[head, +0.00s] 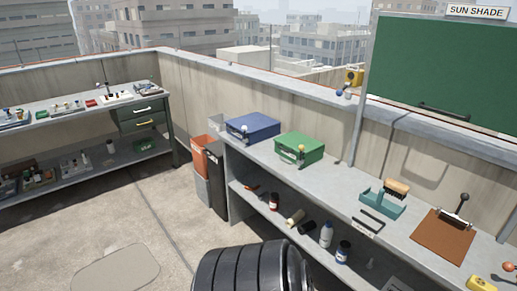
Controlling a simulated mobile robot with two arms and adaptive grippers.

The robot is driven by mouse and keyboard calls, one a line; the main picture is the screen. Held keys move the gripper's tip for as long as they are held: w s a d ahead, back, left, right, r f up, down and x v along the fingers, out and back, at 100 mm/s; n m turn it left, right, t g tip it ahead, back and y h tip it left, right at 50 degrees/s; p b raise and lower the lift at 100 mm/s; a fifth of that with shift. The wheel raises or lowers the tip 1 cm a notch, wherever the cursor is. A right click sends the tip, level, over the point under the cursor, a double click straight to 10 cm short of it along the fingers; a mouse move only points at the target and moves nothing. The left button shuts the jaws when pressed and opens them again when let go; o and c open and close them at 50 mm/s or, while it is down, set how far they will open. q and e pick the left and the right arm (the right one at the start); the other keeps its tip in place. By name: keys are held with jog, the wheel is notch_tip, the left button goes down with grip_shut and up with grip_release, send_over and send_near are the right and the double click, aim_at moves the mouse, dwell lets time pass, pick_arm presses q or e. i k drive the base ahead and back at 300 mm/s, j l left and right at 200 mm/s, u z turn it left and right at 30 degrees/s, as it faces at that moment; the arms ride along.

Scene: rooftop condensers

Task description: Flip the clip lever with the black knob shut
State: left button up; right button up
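A brown clipboard (440,238) lies on the grey bench top at the right. At its far edge is a metal clip with a lever that stands up, tilted to the right, and ends in a black knob (465,197). The lever looks raised off the board, though it is small in the head view. Neither of my grippers shows in the head view. A black ribbed part of my own body fills the bottom middle.
A teal holder (382,203) with a brush (397,187) stands left of the clipboard. A green box (299,149) and a blue box (253,127) stand farther left. A yellow object (481,284) and an orange-red knob (508,267) are near the right edge. Open floor lies left.

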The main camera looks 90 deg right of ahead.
aim_at(464, 196)
jog(key=z, duration=4.25)
jog(key=i+l+u, duration=0.3)
jog(key=i+l, duration=0.65)
